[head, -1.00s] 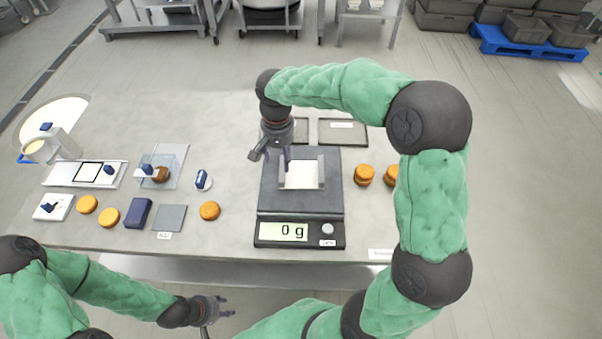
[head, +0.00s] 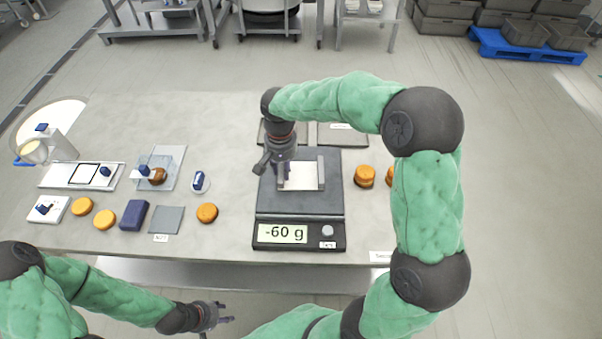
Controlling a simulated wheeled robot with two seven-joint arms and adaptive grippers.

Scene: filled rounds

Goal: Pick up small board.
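The small board (head: 302,177) is a pale square with grey strips along its left and right sides. It is over the black weighing scale (head: 275,208), whose display reads -60 g. My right gripper (head: 277,168) is at the board's left edge, its fingers closed in on the left strip; the exact contact is partly hidden by the gripper. Any gap between board and scale is too small to make out. My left gripper (head: 222,314) is low, in front of the table, away from the board, with its fingers apart and empty.
Orange rounds (head: 364,175) stand right of the scale, partly behind my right arm. To the left are a single round (head: 207,213), a grey square plate (head: 167,220), a dark blue block (head: 134,214) and a clear-sided fixture (head: 160,170). Dark trays (head: 343,136) lie behind the scale.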

